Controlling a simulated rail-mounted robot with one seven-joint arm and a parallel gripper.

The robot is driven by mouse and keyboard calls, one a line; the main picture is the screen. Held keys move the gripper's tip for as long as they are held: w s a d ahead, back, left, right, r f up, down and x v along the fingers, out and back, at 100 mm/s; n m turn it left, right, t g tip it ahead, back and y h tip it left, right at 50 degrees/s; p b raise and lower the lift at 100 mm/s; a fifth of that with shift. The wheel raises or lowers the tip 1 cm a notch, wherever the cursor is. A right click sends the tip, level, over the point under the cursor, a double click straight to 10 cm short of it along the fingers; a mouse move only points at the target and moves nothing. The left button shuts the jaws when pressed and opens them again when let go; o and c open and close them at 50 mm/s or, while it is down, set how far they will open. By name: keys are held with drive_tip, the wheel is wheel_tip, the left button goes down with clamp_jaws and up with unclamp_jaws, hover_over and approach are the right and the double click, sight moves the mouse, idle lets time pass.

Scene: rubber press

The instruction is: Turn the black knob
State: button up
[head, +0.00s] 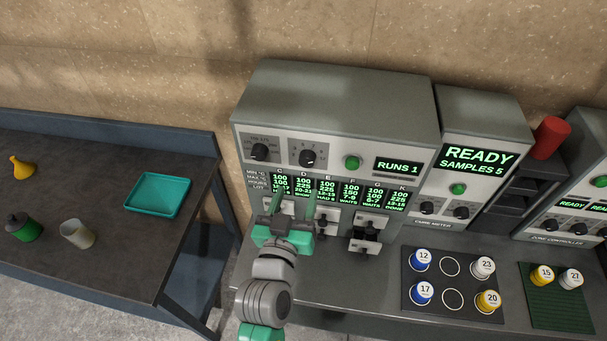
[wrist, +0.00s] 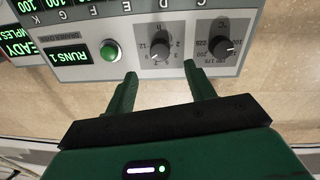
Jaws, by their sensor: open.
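Two black knobs sit on the grey press's front panel: a left one (head: 259,152) and a right one (head: 308,157). In the wrist view, which shows the panel upside down, the knob marked H (wrist: 160,48) appears between the lines of my two fingers, and the knob marked °C (wrist: 222,46) lies to its right. My gripper (head: 292,205) is open and empty, below the knobs in the head view. In the wrist view its fingertips (wrist: 160,73) are apart and appear short of the knobs, with no contact visible.
A green button (head: 352,162) and a RUNS 1 display (head: 398,167) are right of the knobs. The cure meter (head: 458,190) has more black knobs. Numbered sample pots stand on a dark tray (head: 450,306) on the bench. A side table (head: 115,255) holds a teal tray (head: 158,194).

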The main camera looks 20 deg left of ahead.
sight(306, 164)
drive_tip(key=w, duration=0.2)
drive_tip(key=w+a+p, duration=0.1)
drive_tip(key=w, duration=0.4)
drive_tip(key=shift+w+a+r+p, duration=0.1)
drive_tip(key=shift+w+a+p, duration=0.05)
drive_tip(key=shift+w+p, duration=0.2)
drive_tip(key=c, duration=1)
drive_tip(key=shift+o, duration=0.2)
drive_tip(key=n, duration=0.3)
drive_tip(key=shift+n+b, duration=0.3)
drive_tip(key=shift+n, duration=2)
drive_tip(key=o, duration=1)
drive_tip(key=shift+c, duration=0.2)
